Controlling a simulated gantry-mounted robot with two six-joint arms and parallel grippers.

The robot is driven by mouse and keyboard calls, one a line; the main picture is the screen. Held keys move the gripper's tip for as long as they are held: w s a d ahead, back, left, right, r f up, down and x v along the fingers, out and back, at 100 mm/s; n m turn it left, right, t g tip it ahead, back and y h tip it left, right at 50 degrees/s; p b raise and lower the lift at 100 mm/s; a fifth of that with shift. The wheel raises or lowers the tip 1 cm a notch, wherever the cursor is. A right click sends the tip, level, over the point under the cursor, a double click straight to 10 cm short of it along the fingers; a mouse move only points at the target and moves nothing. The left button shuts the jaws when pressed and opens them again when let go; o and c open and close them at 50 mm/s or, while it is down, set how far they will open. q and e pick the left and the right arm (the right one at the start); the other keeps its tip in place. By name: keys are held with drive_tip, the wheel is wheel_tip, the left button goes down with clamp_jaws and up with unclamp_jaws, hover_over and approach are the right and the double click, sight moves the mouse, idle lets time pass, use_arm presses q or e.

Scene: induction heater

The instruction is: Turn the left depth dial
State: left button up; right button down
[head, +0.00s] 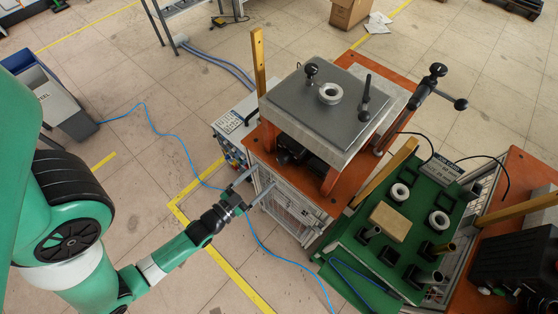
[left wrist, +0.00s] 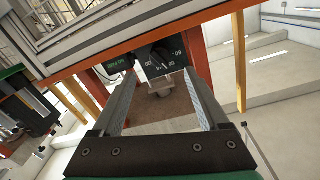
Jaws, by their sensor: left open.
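A black depth dial with white scale marks (left wrist: 162,57) shows in the left wrist view, under the orange plate and beside a small panel with green lettering (left wrist: 116,62). The dial appears between the tips of my left gripper (left wrist: 160,74), but whether the tips touch it cannot be told. In the head view my left gripper (head: 261,180) is open, with its two fingers pointing at the left front side of the heater station (head: 309,190). The dial cannot be made out clearly in the head view. My right gripper is not in view.
A grey plate (head: 290,107) with a metal ring (head: 330,93) tops the station, with black-knobbed handles nearby. A yellow post (head: 258,62) stands at its left. A green fixture board (head: 340,238) is at right. Blue cable (head: 158,130) lies on the open floor at left.

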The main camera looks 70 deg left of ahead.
sight(278, 167)
use_arm(q)
drive_tip(key=x, duration=0.8)
drive_tip(key=shift+b, duration=0.3)
clamp_jaws()
